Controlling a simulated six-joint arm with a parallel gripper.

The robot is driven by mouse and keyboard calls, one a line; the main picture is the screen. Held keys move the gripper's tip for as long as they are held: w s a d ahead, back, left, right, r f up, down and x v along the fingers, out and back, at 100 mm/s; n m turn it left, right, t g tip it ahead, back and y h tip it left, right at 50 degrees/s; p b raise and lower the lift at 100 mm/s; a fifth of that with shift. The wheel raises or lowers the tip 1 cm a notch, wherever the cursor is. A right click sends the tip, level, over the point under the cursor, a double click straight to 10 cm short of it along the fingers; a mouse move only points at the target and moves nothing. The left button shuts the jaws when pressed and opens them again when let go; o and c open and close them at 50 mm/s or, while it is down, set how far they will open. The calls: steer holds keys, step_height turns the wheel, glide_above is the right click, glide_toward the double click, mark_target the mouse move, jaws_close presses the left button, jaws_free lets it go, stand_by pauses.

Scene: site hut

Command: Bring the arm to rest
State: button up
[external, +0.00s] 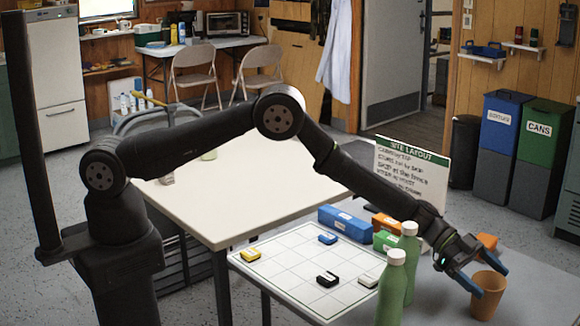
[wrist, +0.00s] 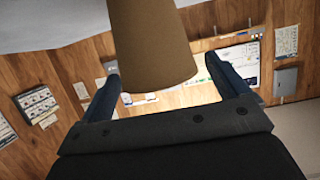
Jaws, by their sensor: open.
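My gripper (external: 490,277) is open at the right of the external view, low over the grey table. Its blue fingertips are at the rim of an orange-brown cup (external: 487,299), which stands upright on the table. In the wrist view the cup (wrist: 150,42) shows between and beyond my gripper's spread fingers (wrist: 163,64), with a gap visible on each side. I cannot tell whether a finger touches it. My arm is stretched out across the tables from its base at the left.
Two green bottles (external: 392,290) stand close left of my gripper. A gridded board (external: 290,268) holds small yellow, blue, black and white blocks. Blue, orange and green boxes (external: 346,222) and a "Site Layout" sign (external: 408,160) stand behind. The cream table (external: 235,190) is mostly clear.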

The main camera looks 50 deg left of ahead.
steer(key=shift+d+f, duration=0.45)
steer(key=shift+d, duration=0.2)
step_height(320, 180, up, 23)
steer(key=a, duration=0.1)
steer(key=s+a+n+t, duration=0.1)
steer(key=s+a, duration=0.6)
steer(key=a, duration=0.4)
steer(key=s+a+n+t, duration=0.2)
steer(key=s+a, duration=0.5)
steer(key=a, duration=0.4)
steer(key=s+a+n+t+y, duration=0.1)
steer(key=s+a+t, duration=0.1)
steer(key=s+a, duration=0.5)
steer(key=a, duration=0.4)
